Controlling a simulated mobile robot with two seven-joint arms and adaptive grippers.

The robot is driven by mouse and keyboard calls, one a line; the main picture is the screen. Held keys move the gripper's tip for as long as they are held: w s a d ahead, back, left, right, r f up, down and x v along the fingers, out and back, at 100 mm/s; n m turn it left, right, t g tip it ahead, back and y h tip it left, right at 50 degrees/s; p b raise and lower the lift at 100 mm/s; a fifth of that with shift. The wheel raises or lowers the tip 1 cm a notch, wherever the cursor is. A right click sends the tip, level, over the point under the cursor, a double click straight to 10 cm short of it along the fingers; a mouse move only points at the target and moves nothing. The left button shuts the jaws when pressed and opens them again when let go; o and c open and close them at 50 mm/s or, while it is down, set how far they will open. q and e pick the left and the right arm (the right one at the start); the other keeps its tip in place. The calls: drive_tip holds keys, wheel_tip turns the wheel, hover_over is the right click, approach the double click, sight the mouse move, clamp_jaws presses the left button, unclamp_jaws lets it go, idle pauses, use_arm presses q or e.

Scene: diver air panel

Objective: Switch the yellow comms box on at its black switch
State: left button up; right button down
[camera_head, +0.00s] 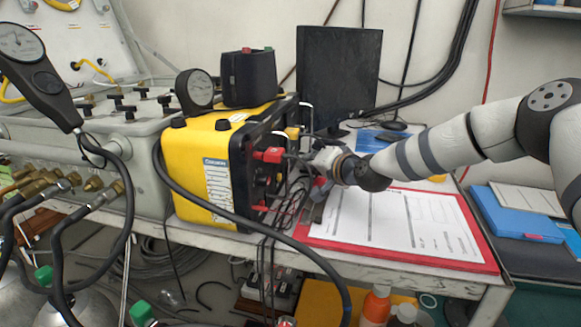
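The yellow comms box (186,160) stands on the bench left of centre, with its black front panel (243,180) facing right. The panel carries red and yellow fittings and several dark cables. I cannot make out the black switch among them. My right arm comes in from the right, and its gripper (318,180) is close in front of the panel, above the clipboard. Its fingertips are small and mixed with the cables, so I cannot tell whether they touch the panel or how wide they are. My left gripper is out of view.
A red clipboard (478,268) with a printed form lies under my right forearm. A dark monitor (338,75) stands behind. Black cables (270,235) hang over the bench's front edge. The grey valve panel (140,128) with gauges is at left. Blue folders (515,215) lie at right.

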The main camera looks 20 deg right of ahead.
drive_tip(key=shift+a, duration=0.1)
idle(0.5)
drive_tip(key=shift+w+a, duration=0.25)
drive_tip(key=shift+w+a+f, duration=0.1)
drive_tip(key=shift+w+a, duration=0.05)
drive_tip(key=shift+a, duration=0.1)
idle(0.8)
drive_tip(key=shift+d, duration=0.1)
drive_tip(key=shift+s+d, duration=0.45)
